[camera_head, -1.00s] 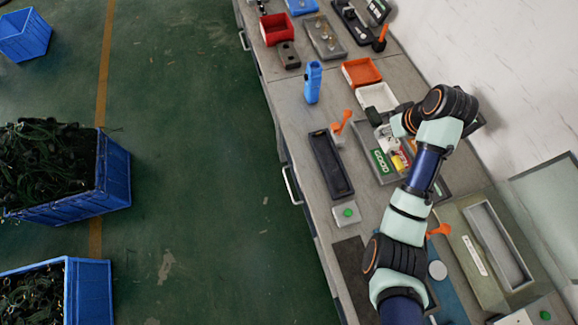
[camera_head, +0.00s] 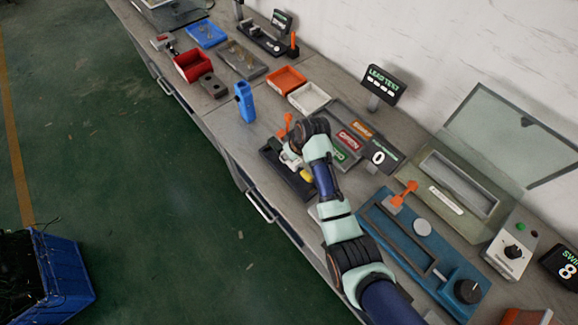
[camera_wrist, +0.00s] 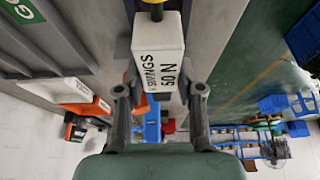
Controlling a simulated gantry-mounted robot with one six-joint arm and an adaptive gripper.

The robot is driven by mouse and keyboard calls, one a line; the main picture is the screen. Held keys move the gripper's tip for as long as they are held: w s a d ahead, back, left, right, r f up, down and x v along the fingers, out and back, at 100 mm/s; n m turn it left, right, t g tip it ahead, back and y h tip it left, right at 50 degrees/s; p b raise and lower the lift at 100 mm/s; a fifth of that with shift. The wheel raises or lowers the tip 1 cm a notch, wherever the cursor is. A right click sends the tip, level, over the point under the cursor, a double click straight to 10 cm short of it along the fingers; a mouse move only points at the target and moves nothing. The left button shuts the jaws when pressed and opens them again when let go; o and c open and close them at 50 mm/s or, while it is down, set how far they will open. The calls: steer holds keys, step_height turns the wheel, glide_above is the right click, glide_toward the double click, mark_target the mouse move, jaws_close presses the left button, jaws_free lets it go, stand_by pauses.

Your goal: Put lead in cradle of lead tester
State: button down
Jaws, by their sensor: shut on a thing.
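My gripper (camera_wrist: 160,92) is shut on a white block-like part (camera_wrist: 160,45) printed "SWINGS 50 N", with a yellow and dark piece at its far end. I cannot tell whether this part is the lead itself. In the head view the held white part (camera_head: 290,158) is over or in a long black tray (camera_head: 272,153), partly hidden by my wrist; contact is not clear. An orange lever (camera_head: 285,127) stands at the tray's far end. The lead tester's "LEAD TEST" display (camera_head: 382,83) stands behind. I cannot make out the cradle separately.
A grey board with orange, red and green plates (camera_head: 348,140) lies right of the tray, beside a "0" display (camera_head: 378,157). A blue upright holder (camera_head: 244,102) and orange (camera_head: 287,79) and white (camera_head: 309,97) bins stand farther off. A blue fixture (camera_head: 425,245) lies to the right.

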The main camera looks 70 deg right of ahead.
steer(key=shift+f+b, duration=0.65)
steer(key=shift+f, duration=2.6)
steer(key=shift+f, duration=0.2)
steer(key=c, duration=0.7)
jaws_free()
steer(key=shift+r, duration=0.15)
steer(key=p+v, duration=0.3)
steer(key=v, duration=0.9)
steer(key=shift+r, duration=0.1)
